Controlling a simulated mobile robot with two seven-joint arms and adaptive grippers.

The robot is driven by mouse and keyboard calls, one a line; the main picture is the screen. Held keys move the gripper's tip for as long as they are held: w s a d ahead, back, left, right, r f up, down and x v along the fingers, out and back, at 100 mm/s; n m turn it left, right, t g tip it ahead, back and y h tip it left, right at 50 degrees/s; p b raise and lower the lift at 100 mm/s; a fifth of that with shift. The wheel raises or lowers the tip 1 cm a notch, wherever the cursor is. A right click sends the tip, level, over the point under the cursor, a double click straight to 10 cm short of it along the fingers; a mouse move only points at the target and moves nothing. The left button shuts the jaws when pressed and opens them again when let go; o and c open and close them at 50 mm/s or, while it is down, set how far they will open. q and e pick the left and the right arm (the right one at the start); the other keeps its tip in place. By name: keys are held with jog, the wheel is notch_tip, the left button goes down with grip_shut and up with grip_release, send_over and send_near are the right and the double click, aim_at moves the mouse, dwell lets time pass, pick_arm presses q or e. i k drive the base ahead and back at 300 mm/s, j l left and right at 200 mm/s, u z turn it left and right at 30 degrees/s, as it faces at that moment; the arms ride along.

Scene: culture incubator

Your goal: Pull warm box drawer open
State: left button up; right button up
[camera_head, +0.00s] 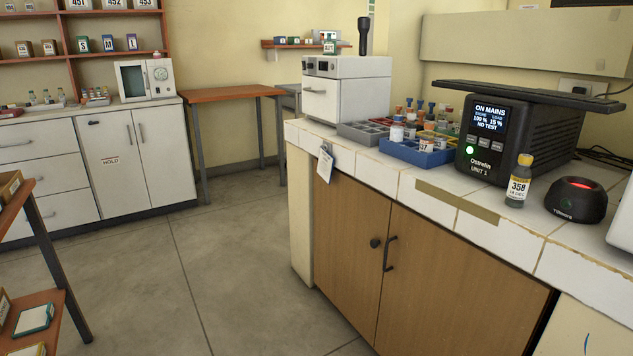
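A white box-shaped unit (362,92), which looks like the warm box, stands at the far left end of the tiled counter. Its front faces left and carries small controls along the top and a drawer front (320,102) with a dark handle (315,91). The drawer looks shut. Neither of my grippers shows in the head view.
The counter (480,232) also holds a blue rack (405,150) of vials, a grey tray (358,134), a black power unit (515,130), bottle 358 (519,182) and a black round device (577,200). Open floor (225,260) lies left of the counter. A shelf (40,250) stands at the left edge.

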aim_at(320, 96)
jog(key=i+j+u, duration=0.25)
jog(key=i, duration=0.5)
jog(key=i+l+u, duration=0.1)
jog(key=i+u, duration=0.2)
jog(key=i, duration=0.45)
